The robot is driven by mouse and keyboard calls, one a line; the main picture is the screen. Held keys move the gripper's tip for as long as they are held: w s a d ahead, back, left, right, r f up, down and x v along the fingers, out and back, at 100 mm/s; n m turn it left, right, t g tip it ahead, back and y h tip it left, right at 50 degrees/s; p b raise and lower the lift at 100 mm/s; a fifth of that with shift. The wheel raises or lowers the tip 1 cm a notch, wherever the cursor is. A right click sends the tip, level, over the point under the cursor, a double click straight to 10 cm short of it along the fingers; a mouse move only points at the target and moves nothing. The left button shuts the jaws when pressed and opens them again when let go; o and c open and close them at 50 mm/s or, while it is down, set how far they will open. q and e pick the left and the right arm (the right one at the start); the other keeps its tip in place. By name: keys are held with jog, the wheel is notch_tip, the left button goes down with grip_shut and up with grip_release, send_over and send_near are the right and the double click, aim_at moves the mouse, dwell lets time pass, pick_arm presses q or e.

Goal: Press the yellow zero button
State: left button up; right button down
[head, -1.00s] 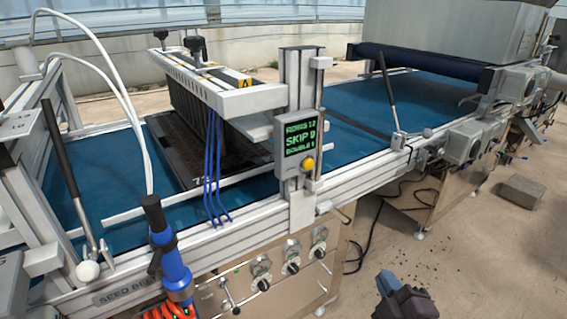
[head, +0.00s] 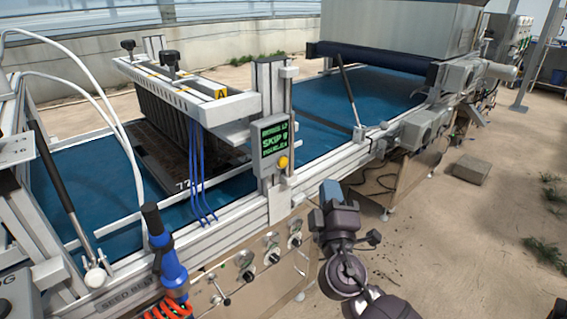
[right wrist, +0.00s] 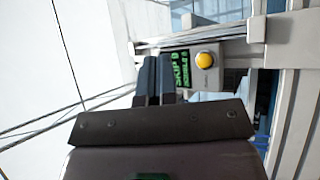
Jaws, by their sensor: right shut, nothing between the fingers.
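The yellow zero button (head: 283,162) sits on the right side of a small grey display box (head: 258,160) with green text, fixed to an upright post at the machine's near rail. The button also shows in the right wrist view (right wrist: 204,60), uncovered, up and right of my fingers. My right gripper (head: 322,192) is right of and below the button in the head view, apart from it. Its two blue-grey fingers are together and empty in the right wrist view (right wrist: 154,78). My left gripper is not in view.
The blue belt (head: 310,130) runs behind the post. A black-handled lever (head: 350,95) stands right of the display. Blue tubes (head: 200,175) hang left of it. Knobs (head: 272,256) line the front panel below. A grey block (head: 471,169) lies on the open floor at right.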

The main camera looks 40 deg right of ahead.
aim_at(283, 162)
jog(key=shift+w, duration=0.1)
jog(key=w, duration=0.8)
jog(key=shift+w+a, duration=0.3)
jog(key=shift+a, duration=0.05)
dwell(0.3)
dwell(0.9)
dwell(0.6)
jog(key=shift+w, duration=0.4)
